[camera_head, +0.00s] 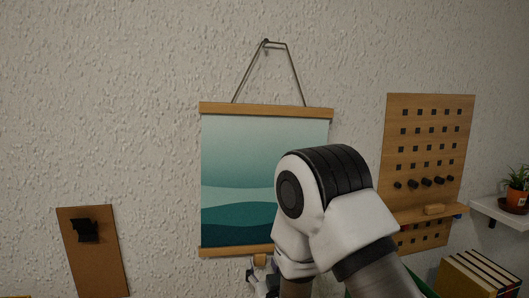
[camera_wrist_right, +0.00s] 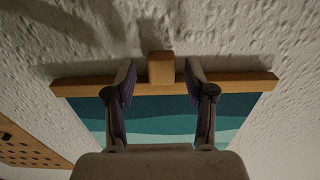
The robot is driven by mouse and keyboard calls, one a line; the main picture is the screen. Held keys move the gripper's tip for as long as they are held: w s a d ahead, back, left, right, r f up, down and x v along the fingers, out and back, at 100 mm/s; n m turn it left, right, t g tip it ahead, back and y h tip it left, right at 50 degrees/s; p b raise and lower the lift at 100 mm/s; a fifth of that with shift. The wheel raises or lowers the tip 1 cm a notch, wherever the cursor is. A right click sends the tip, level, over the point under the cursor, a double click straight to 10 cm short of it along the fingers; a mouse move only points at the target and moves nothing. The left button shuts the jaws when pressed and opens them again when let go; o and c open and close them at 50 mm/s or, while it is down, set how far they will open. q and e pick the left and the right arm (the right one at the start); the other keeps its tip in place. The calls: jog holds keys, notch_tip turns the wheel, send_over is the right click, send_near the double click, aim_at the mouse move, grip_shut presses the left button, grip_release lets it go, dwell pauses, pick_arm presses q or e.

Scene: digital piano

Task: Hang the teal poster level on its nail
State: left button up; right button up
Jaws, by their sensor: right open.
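The teal poster (camera_head: 262,160) hangs on the wall by a cord (camera_head: 298,82) over a nail (camera_head: 266,42). Its wooden top bar (camera_head: 262,109) slopes slightly down to the right in the head view. The lower bar (camera_head: 228,252) has a small wooden tab (camera_head: 260,260) below it; my right arm hides the poster's lower right corner. My right gripper (camera_head: 262,281) is open just below the tab, mostly hidden by my arm. In the right wrist view, the tab (camera_wrist_right: 161,67) lies between the open fingers, with a gap on each side. My left gripper is not in view.
A pegboard (camera_head: 428,140) with dark pegs and a small ledge is on the wall to the right. Beyond it, a white shelf (camera_head: 500,212) holds a potted plant (camera_head: 517,192). Books (camera_head: 477,273) stand below. A brown board (camera_head: 92,262) with a black piece is at lower left.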

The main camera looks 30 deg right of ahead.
jog(key=shift+w+r, duration=0.2)
jog(key=shift+w, duration=0.35)
jog(key=shift+w+d+f, duration=0.1)
jog(key=shift+w+f, duration=0.05)
jog(key=shift+w, duration=0.05)
jog(key=shift+s, duration=0.1)
grip_shut()
